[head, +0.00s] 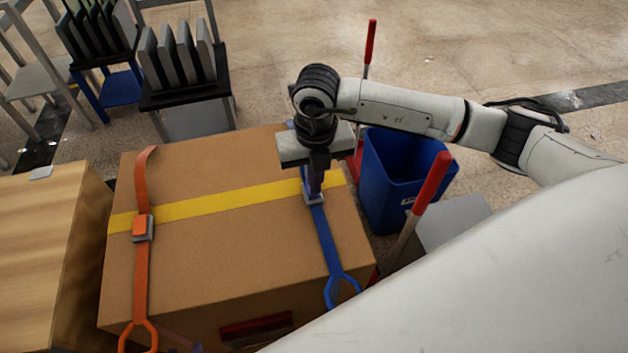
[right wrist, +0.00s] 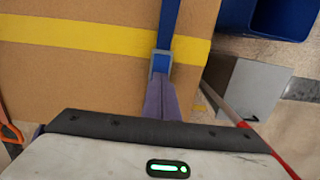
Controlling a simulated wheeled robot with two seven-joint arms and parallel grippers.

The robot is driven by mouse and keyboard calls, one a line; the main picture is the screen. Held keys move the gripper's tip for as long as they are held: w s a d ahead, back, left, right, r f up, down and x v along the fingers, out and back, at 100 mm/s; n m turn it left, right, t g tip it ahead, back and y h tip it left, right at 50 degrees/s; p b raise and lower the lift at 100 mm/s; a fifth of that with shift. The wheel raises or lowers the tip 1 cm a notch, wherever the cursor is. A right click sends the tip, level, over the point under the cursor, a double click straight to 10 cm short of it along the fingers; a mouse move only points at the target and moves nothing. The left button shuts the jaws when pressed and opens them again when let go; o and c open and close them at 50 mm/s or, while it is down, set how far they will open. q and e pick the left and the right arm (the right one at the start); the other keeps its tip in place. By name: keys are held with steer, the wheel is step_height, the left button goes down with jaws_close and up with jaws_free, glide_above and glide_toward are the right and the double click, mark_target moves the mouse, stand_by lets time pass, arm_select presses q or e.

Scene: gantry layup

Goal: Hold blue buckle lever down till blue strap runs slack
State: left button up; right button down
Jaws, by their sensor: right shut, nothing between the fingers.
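The blue strap (head: 325,240) runs flat over the right part of a cardboard box (head: 235,255) and ends in a blue hook at the near edge. Its blue-grey buckle (head: 314,199) sits near the yellow tape and also shows in the right wrist view (right wrist: 161,63). My right gripper (head: 315,188) points down at the buckle, shut and empty, its purple fingertips (right wrist: 161,88) at or against the buckle. The lever is hidden by the fingers, so its position cannot be told. Purple tips at the bottom edge, perhaps my left gripper (head: 188,343), are mostly cut off.
An orange strap (head: 141,270) with its own buckle (head: 143,228) crosses the box's left part. A blue bin (head: 390,185) and a red-handled pole (head: 425,195) stand right of the box. A wooden block (head: 45,260) stands left, racks (head: 185,95) behind. Open floor lies beyond.

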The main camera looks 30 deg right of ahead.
steer(key=shift+r, duration=0.1)
